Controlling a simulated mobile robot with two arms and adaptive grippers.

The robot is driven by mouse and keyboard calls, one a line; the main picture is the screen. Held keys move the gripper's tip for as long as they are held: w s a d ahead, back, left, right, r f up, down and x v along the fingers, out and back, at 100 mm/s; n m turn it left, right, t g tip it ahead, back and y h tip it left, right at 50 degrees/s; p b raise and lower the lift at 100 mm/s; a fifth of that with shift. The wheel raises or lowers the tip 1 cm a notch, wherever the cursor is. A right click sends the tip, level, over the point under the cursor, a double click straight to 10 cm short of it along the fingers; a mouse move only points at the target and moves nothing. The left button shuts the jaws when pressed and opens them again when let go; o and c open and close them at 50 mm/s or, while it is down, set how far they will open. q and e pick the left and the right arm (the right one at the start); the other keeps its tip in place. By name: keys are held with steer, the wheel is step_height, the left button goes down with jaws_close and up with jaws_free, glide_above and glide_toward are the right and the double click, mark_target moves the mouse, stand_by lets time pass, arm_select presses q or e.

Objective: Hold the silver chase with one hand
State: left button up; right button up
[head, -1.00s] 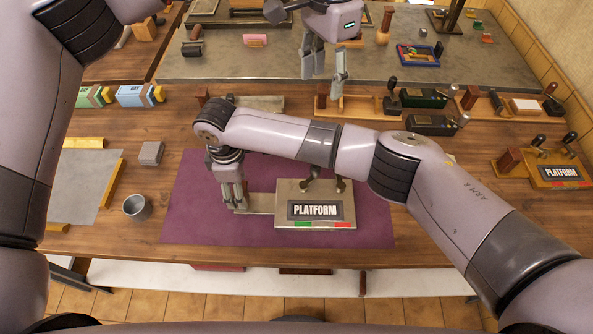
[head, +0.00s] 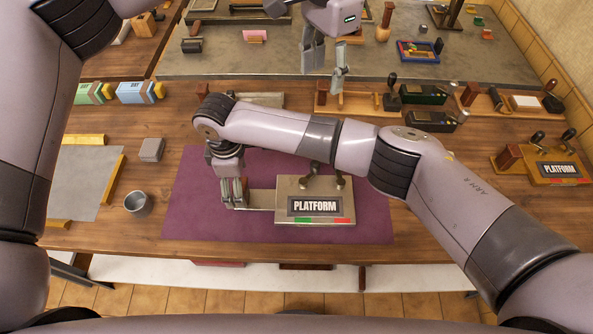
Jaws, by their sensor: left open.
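A pale metallic block with a dark PLATFORM plate (head: 315,182) lies on the purple mat (head: 360,232); I take it to be the silver chase. A flat bar (head: 260,197) sticks out from its left side. My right gripper (head: 235,205) points down at the left end of this bar, with its fingers at the bar's end. Whether they are closed on it I cannot tell. My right arm passes over the mat behind the block and hides part of its back. My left gripper (head: 326,82) is open and empty, above the back of the bench.
A grey cup (head: 137,203) and a small grey block (head: 151,150) stand left of the mat. A second PLATFORM stamp-like piece (head: 555,175) stands at the right. Black and wooden tools (head: 425,95) line the bench behind. The mat's front right is clear.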

step_height(320, 180, up, 12)
stand_by(0.5)
